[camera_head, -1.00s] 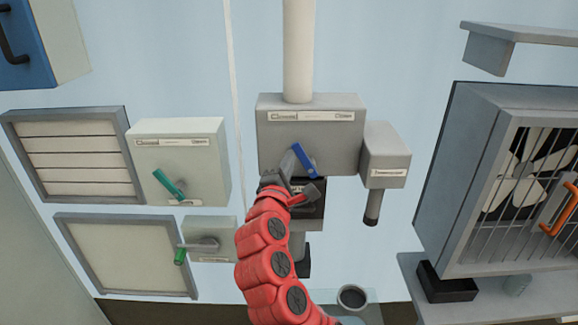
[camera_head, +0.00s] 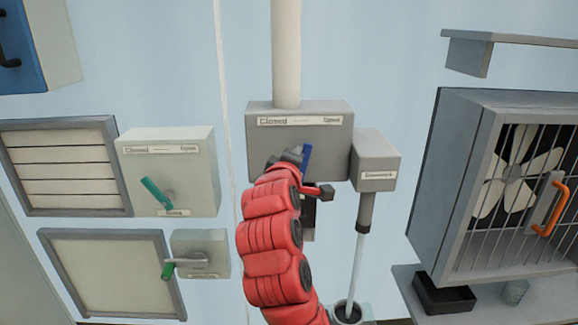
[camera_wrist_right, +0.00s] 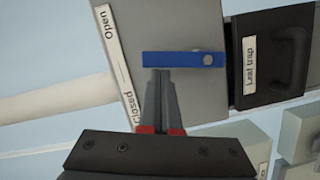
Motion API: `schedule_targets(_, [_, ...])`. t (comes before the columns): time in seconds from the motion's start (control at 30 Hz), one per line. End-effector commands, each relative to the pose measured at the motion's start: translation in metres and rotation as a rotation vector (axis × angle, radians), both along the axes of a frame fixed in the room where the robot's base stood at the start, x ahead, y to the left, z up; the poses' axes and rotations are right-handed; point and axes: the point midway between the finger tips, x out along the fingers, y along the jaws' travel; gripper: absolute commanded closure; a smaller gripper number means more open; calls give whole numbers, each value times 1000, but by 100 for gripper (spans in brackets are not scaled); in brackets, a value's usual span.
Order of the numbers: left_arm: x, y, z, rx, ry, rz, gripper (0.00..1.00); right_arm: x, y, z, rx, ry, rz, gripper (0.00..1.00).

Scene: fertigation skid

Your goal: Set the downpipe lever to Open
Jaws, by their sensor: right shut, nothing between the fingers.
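The downpipe lever is a blue bar (camera_head: 306,158) on the front of a grey box (camera_head: 335,138) below a white pipe (camera_head: 286,55). The box's label reads Closed at left and Open at right. The lever stands nearly upright, about midway between the two words. In the right wrist view the lever (camera_wrist_right: 175,59) lies across the picture with its pivot at right. My right gripper (camera_head: 291,156) is shut and empty. Its fingertips (camera_wrist_right: 161,73) are at the lever's Closed side, touching or almost touching it. My left gripper is not in view.
A pale stream (camera_head: 357,262) runs from the spout of the small side box (camera_head: 376,158) into a cup (camera_head: 348,312). Left are boxes with green levers (camera_head: 155,192). A caged fan (camera_head: 515,180) stands at right. A dark Leaf trap part (camera_wrist_right: 285,60) is beside the lever.

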Motion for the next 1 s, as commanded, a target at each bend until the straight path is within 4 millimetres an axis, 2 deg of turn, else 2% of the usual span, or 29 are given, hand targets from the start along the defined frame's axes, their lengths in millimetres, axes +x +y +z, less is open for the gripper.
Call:
schedule_targets(0.1, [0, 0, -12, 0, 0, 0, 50, 0, -7, -1, 85, -3, -1, 100])
schedule_targets(0.4, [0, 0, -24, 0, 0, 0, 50, 0, -15, 1, 224, -2, 1, 100])
schedule_targets(1.0, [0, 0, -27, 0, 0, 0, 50, 0, -17, 1, 266, 0, -1, 100])
